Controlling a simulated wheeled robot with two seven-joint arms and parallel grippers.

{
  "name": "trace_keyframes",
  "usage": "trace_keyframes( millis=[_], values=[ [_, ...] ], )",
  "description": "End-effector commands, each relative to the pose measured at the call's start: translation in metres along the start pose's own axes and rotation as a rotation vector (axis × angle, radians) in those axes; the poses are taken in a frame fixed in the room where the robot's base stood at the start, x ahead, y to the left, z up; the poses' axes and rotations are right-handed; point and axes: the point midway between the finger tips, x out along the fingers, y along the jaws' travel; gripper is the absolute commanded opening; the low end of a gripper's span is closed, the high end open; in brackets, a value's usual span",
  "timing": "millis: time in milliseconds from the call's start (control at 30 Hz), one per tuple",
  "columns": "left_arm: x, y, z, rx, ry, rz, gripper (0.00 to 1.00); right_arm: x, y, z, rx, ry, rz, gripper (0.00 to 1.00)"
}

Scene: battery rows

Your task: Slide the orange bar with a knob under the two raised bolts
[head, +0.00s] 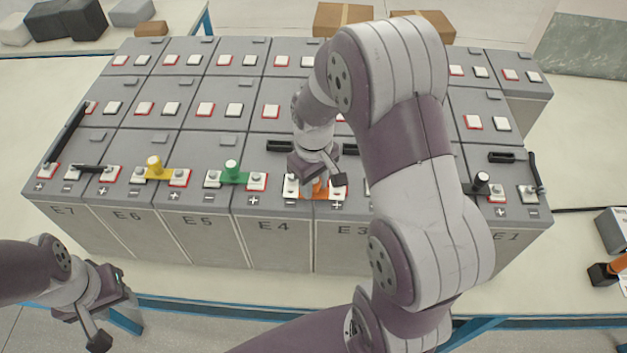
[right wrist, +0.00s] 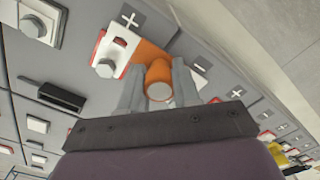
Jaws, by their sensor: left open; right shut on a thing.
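The orange bar (head: 318,190) lies low between the white terminals at the front of batteries E4 and E3. Its round orange knob (right wrist: 159,80) stands between the fingers of my right gripper (right wrist: 158,88), which is shut on it. In the head view my right gripper (head: 318,178) hides most of the bar. One raised bolt (right wrist: 106,68) sits on a red-edged terminal beside the bar in the right wrist view. The left terminal's bolt (head: 292,185) partly shows. I cannot tell whether the bar's ends are under the bolts. My left gripper (head: 108,308) is open and empty, off the front edge.
A yellow-knobbed bar (head: 155,168) and a green-knobbed bar (head: 232,172) bridge terminals to the left. A black-knobbed piece (head: 481,184) is at the right. Black slotted pieces (head: 279,147) lie behind. My right arm covers much of E2. An orange-handled tool (head: 612,268) lies far right.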

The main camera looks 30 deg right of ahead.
Motion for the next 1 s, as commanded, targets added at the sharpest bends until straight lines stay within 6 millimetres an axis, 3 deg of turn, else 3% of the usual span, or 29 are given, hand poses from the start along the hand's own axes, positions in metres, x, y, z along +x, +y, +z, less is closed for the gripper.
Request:
trace_keyframes(
  millis=[1000],
  values=[
    [-0.003,0.000,0.000,0.000,0.000,0.000,0.43,0.000,0.013,-0.013,0.001,0.000,0.000,0.00]
  ],
)
